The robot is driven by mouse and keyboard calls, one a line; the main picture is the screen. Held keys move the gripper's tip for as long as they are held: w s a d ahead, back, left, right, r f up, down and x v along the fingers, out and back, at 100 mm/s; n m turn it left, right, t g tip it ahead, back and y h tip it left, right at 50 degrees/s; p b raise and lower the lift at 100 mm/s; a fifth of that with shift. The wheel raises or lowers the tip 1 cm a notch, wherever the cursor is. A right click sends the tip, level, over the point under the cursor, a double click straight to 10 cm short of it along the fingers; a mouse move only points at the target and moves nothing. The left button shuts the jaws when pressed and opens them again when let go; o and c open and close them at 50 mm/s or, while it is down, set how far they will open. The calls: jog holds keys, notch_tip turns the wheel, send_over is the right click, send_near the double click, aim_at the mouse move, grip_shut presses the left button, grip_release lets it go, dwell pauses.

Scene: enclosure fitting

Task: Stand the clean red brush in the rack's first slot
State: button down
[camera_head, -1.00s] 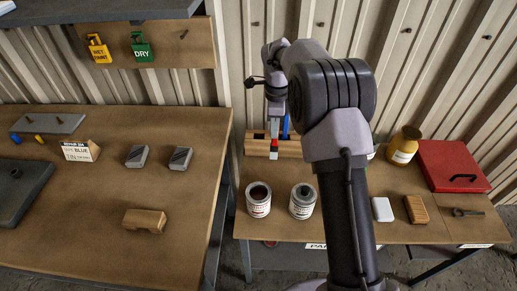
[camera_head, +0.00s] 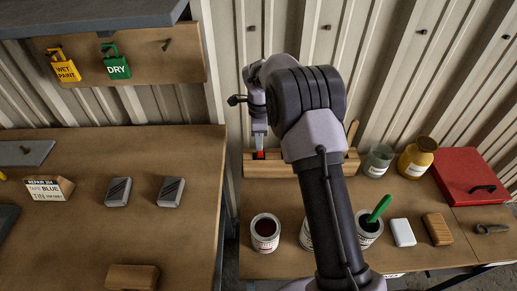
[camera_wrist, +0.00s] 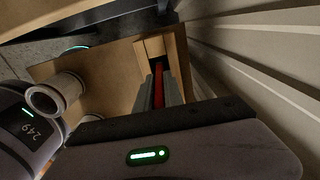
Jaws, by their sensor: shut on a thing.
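The red brush (camera_head: 260,155) is held in my gripper (camera_head: 260,147); only a short red part shows in the head view. In the wrist view, its long red part (camera_wrist: 158,88) lies between the fingers. The wooden rack (camera_head: 282,170) stands against the back wall, and the brush is at its left end. The wrist view also shows the rack's end (camera_wrist: 141,50) just beyond the fingers. I cannot tell whether the brush is inside a slot or just above it. My arm hides the rack's middle.
A tan upright handle (camera_head: 351,134) shows at the rack's right end. A tin (camera_head: 265,233) stands in front, and a green-handled brush (camera_head: 379,208) leans in another. A glass jar (camera_head: 377,161), yellow jar (camera_head: 416,158) and red case (camera_head: 467,176) stand to the right.

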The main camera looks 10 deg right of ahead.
jog(key=shift+f, duration=0.6)
jog(key=shift+r, duration=0.15)
jog(key=c, duration=1.5)
grip_release()
jog(key=shift+o, duration=0.2)
